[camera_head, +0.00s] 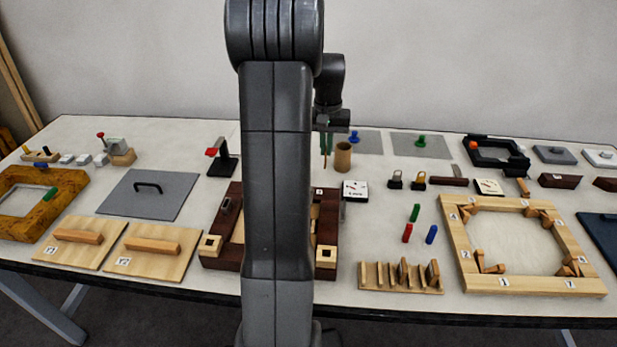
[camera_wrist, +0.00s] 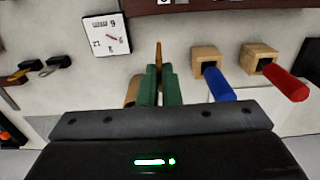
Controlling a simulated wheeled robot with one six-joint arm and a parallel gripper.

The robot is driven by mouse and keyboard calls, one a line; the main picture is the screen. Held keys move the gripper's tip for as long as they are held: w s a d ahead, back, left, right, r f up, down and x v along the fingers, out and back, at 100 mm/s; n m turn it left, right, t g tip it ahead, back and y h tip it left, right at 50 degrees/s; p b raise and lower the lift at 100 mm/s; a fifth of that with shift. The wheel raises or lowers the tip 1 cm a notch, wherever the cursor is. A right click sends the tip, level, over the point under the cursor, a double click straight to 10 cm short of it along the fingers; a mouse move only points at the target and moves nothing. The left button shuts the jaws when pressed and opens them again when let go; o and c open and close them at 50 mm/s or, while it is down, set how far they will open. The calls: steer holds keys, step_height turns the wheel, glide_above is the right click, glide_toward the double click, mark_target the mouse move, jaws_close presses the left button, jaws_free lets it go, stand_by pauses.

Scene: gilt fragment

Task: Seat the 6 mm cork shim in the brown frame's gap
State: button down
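The dark brown frame (camera_head: 325,222) lies on the table, its middle hidden behind my arm in the head view. Its edge shows at the top of the wrist view (camera_wrist: 215,6). I cannot make out its gap. My gripper (camera_head: 326,142) is above the table behind the frame, beside a brown cylindrical cup (camera_head: 343,157). In the wrist view its green fingers (camera_wrist: 159,88) are close together on a thin tan strip, apparently the cork shim (camera_wrist: 158,56), which sticks out past the fingertips. The strip is apart from the frame.
A white gauge card (camera_head: 355,190) lies right of the frame. Wooden blocks with a blue rod (camera_wrist: 219,85) and a red rod (camera_wrist: 285,82) stand near the gripper. A slotted wooden rack (camera_head: 401,277) and a light wooden frame (camera_head: 523,285) are to the right.

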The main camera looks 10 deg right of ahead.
step_height(320, 180, down, 9)
steer(key=shift+r+p, duration=0.2)
steer(key=shift+p, duration=0.15)
steer(key=shift+f, duration=0.25)
steer(key=c, duration=1.6)
jaws_free()
steer(key=shift+r, duration=0.1)
